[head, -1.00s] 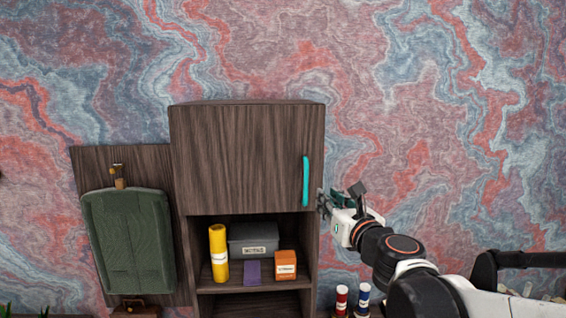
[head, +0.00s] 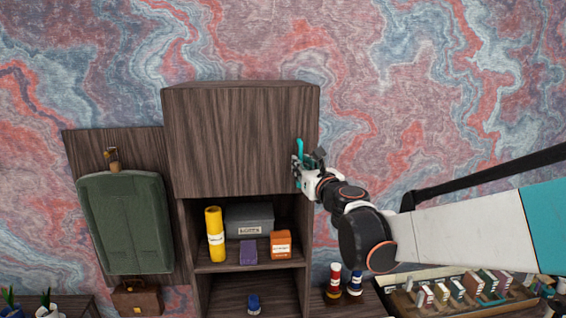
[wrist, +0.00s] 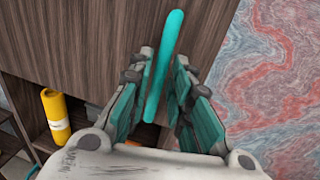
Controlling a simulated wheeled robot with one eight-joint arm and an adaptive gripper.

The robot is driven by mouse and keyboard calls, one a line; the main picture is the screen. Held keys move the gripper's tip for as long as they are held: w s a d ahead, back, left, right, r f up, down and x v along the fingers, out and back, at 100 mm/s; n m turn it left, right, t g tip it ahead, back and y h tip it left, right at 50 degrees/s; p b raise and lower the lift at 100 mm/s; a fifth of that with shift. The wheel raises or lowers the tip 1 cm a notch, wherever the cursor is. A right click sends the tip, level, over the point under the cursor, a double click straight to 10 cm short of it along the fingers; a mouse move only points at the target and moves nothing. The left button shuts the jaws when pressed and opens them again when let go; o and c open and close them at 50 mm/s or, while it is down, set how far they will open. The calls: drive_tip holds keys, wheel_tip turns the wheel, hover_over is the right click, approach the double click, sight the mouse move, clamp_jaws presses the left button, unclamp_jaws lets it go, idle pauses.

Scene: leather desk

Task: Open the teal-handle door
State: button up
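The cabinet door (head: 235,140) is a dark wood-grain panel, shut, at the top of the cabinet in the head view. Its teal handle (head: 300,147) is an upright bar near the door's right edge; its lower part is hidden by my gripper (head: 299,168). In the wrist view the handle (wrist: 172,35) runs between the two fingers of my gripper (wrist: 165,58). The fingers are spread on either side of it, with small gaps visible, so the gripper looks open around the handle.
The open shelf below the door holds a yellow cylinder (head: 215,234), a grey box (head: 249,218), a purple item (head: 248,252) and an orange box (head: 281,244).

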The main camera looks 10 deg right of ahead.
drive_tip(key=shift+w+a, duration=0.2)
drive_tip(key=shift+w, duration=0.85)
clamp_jaws()
drive_tip(key=shift+s, duration=0.1)
